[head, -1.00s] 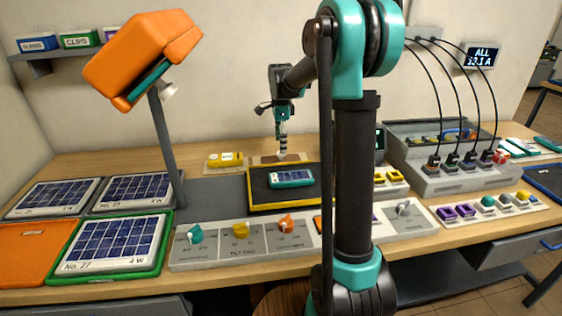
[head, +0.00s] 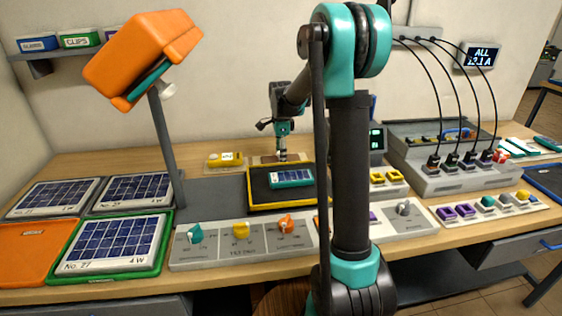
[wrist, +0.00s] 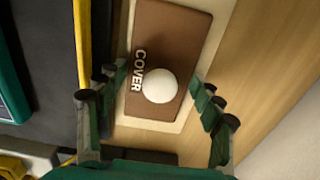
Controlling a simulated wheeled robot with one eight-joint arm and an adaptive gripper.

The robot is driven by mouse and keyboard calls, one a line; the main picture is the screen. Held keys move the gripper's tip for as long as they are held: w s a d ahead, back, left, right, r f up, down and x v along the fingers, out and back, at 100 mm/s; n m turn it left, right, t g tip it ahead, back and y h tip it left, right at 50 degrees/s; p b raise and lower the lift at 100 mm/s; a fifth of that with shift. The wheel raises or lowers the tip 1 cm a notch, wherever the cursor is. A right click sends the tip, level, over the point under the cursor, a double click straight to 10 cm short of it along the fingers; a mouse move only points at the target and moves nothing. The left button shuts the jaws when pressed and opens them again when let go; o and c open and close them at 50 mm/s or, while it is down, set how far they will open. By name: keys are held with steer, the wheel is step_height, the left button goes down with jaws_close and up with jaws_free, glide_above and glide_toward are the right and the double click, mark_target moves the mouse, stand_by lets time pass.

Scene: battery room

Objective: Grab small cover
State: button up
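A brown plate marked COVER (wrist: 172,35) lies on a pale board behind the black tray. A round white piece (wrist: 159,86) sits on it beside the lettering; I cannot tell whether it is the small cover itself or a knob on it. In the wrist view my gripper (wrist: 160,82) is open, with one finger on each side of the white piece and gaps between. In the head view my gripper (head: 282,155) points down over the plate, which it partly hides.
The black tray with yellow rim (head: 252,198) holding a teal device (head: 291,178) is close in front of my gripper. The orange lamp (head: 142,55) and the wall are nearby.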

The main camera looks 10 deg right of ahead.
steer(key=c, duration=0.4)
